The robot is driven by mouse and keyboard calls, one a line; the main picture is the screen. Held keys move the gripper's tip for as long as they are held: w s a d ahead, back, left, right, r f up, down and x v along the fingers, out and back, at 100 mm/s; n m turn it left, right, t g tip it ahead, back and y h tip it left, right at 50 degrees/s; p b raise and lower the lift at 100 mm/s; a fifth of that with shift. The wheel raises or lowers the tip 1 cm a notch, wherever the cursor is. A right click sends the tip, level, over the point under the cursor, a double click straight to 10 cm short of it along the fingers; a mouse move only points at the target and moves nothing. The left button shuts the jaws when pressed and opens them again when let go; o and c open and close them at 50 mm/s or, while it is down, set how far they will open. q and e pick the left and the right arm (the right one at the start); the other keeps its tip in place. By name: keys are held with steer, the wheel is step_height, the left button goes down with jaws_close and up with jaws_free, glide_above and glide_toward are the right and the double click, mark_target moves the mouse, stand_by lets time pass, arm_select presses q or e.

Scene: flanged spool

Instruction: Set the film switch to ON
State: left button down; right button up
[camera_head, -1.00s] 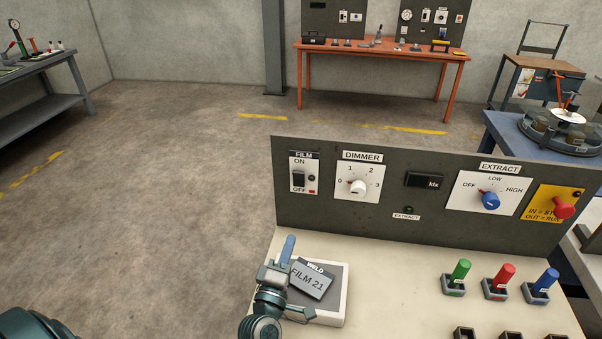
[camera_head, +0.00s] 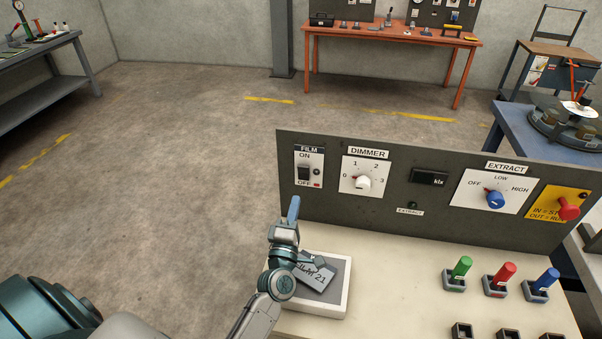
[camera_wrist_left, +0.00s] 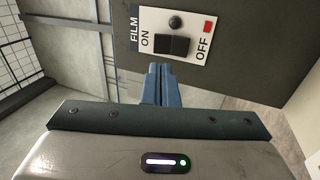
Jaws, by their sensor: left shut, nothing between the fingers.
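The film switch (camera_head: 303,173) is a black rocker on a white plate at the panel's left end, with ON above and OFF below. In the left wrist view the rocker (camera_wrist_left: 172,45) is turned sideways, ON to its left and OFF to its right. I cannot tell for sure which half is pressed in. My left gripper (camera_head: 294,206) is shut and empty, its blue fingers pointing up below the switch plate. In the wrist view the fingertips (camera_wrist_left: 160,68) are close to the rocker's lower edge, seemingly apart from it. My right gripper is not in view.
The dark panel (camera_head: 400,222) also carries a dimmer knob (camera_head: 362,182), an extract knob (camera_head: 495,200) and a red stop button (camera_head: 568,209). A tray (camera_head: 330,309) with a FILM 21 plate lies below my left gripper. Green, red and blue handles stand at the right.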

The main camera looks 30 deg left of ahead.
mark_target(304, 170)
arm_select(q)
steer(key=p+x, duration=0.2)
steer(key=x, duration=0.4)
steer(key=shift+w+a+r, duration=0.1)
steer(key=shift+w+r, duration=0.15)
steer(key=shift+w, duration=0.05)
steer(key=shift+w+a+r+p, duration=0.15)
steer(key=shift+w+p, duration=0.2)
steer(key=shift+w, duration=0.35)
steer(key=shift+w+r, duration=0.2)
steer(key=shift+s+f, duration=0.1)
steer(key=shift+f, duration=0.05)
